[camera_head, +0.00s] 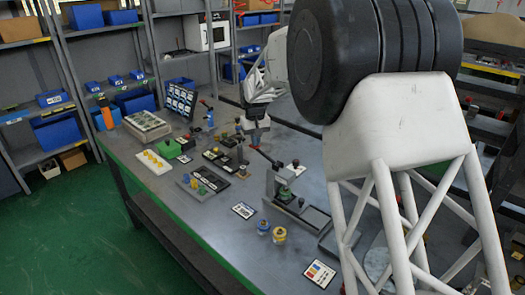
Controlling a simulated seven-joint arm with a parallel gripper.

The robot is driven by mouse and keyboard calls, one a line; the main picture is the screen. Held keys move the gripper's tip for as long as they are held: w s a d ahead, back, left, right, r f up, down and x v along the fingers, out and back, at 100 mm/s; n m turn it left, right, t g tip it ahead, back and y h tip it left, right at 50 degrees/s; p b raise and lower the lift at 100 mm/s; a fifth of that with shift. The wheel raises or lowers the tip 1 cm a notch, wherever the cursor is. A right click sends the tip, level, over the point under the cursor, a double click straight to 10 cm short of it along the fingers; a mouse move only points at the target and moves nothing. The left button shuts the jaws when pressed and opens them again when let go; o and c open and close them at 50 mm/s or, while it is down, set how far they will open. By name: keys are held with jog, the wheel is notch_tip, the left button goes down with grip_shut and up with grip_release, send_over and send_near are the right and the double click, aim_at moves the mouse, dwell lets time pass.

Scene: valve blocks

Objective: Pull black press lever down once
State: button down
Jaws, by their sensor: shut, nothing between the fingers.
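A small grey press (272,186) stands on the metal bench, right of centre, with a green piece (286,194) at its base. My gripper (254,140) points down just behind and left of the lever's upper end. It is small in the picture, and its fingers look shut and empty. I cannot tell whether it touches the lever.
The bench (190,215) holds a yellow-topped jar (279,235), a blue-topped jar (263,227), label cards (320,273), a green box (168,148) and several small fixtures left of the press. Its front-left surface is mostly clear. Shelves with blue bins (56,131) stand behind.

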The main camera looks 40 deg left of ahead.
jog(key=shift+f, duration=0.8)
jog(key=shift+d+f, duration=0.1)
jog(key=shift+f, duration=0.7)
jog(key=shift+r, duration=3.35)
